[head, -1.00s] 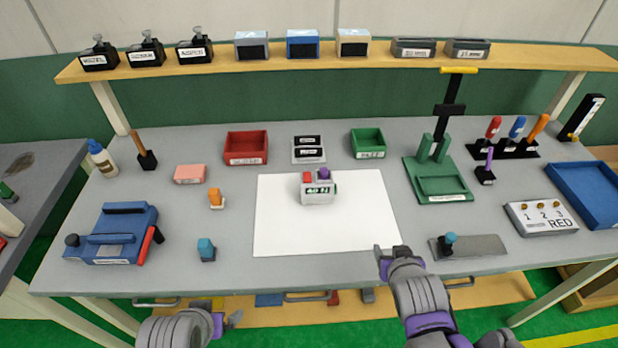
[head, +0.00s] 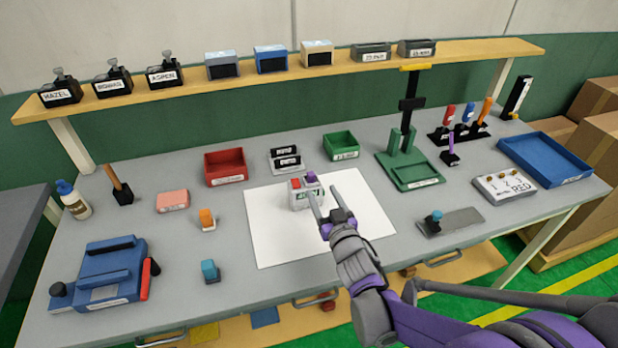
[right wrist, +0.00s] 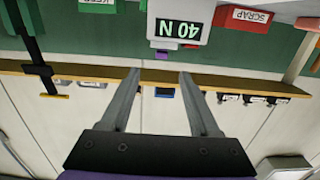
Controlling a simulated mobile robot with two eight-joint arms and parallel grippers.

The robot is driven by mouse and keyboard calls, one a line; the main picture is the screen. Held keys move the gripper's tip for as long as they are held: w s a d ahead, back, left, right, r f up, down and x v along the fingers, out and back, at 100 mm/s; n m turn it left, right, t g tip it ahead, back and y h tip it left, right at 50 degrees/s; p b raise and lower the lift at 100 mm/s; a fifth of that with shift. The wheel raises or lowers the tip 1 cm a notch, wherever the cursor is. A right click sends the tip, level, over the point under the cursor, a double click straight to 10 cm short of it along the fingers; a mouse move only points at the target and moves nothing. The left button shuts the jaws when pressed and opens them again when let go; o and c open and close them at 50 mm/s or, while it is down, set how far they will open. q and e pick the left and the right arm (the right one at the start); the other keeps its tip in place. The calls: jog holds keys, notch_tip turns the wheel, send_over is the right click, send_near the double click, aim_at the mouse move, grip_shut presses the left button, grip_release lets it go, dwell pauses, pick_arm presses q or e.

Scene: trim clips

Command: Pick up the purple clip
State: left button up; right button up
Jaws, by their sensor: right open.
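A small purple block (head: 311,177), which looks like the purple clip, sits on top of a white tester (head: 305,196) on the white sheet, beside a red block (head: 295,183). In the right wrist view, which is upside down, the purple block (right wrist: 162,54) shows at the edge of the tester (right wrist: 178,12), whose display reads 40 N. My right gripper (head: 327,198) is open and empty, with its fingers pointing at the tester from the front right. In the wrist view the gripper (right wrist: 159,76) has the purple block just beyond its fingertips, apart from them. My left gripper is out of view.
A red bin (head: 225,167) and a green bin (head: 341,146) stand behind the sheet. An orange clip (head: 207,217) and a teal block (head: 210,271) are to the left. A green press (head: 408,172) stands to the right. The sheet (head: 275,245) is bare in front of the tester.

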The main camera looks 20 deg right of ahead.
aim_at(312, 176)
jog(key=w, duration=0.3)
jog(key=shift+w+a+p, duration=0.1)
jog(key=shift+w+p, duration=0.1)
jog(key=shift+p, duration=0.1)
jog(key=w, duration=0.1)
jog(key=w+p, duration=0.1)
jog(key=w, duration=0.2)
jog(key=shift+w+a+f, duration=0.2)
jog(key=shift+w+f, duration=0.05)
jog(key=shift+w, duration=0.15)
jog(key=shift+s, duration=0.15)
jog(key=shift+c, duration=0.4)
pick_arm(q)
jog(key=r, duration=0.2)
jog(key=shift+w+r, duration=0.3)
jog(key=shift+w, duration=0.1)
pick_arm(e)
grip_shut()
